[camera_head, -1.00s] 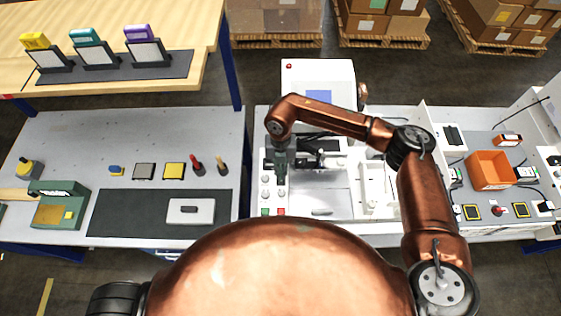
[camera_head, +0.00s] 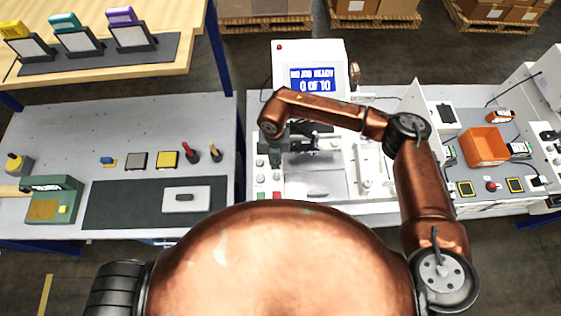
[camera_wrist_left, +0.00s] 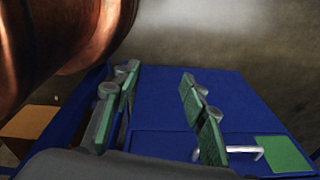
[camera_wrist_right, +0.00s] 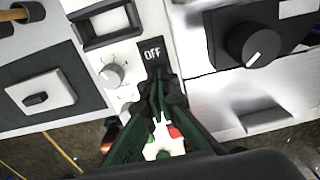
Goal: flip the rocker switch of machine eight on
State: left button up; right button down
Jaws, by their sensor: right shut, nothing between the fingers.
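The white machine (camera_head: 283,62) stands in the middle of the bench, its blue screen (camera_head: 312,80) lit with text including "READY" and "0 OF 10". My right gripper (camera_head: 275,158) is at its left front control strip. In the right wrist view this gripper (camera_wrist_right: 160,82) is shut and empty, its tips at the lower edge of a dark rocker switch (camera_wrist_right: 152,53) marked "OFF". The tips cover its lower part, and I cannot tell whether they touch. My left gripper (camera_wrist_left: 158,115) shows only in the left wrist view, open and empty.
An orange bin (camera_head: 486,146) stands on the right bench. A green machine (camera_head: 52,200) stands on the left bench.

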jog(key=shift+w+a, duration=0.1)
jog(key=shift+w, duration=0.3)
jog(key=shift+w+r+b, duration=0.1)
jog(key=shift+w+b, duration=0.1)
jog(key=shift+b, duration=0.1)
jog(key=shift+w+r, duration=0.1)
jog(key=shift+w, duration=0.15)
jog(key=shift+r, duration=0.5)
jog(key=r+p, duration=0.1)
jog(key=r, duration=0.2)
jog(key=shift+s+a+p, duration=0.1)
jog(key=shift+s+p, duration=0.1)
jog(key=shift+p, duration=0.15)
pick_arm(q)
jog(key=b, duration=0.1)
jog(key=s+f+b, duration=0.1)
jog(key=shift+s+f+b, duration=0.15)
jog(key=shift+f+b, duration=0.15)
pick_arm(e)
notch_tip(320, 180, up, 10)
jog(key=s, duration=0.1)
jog(key=shift+s, duration=0.35)
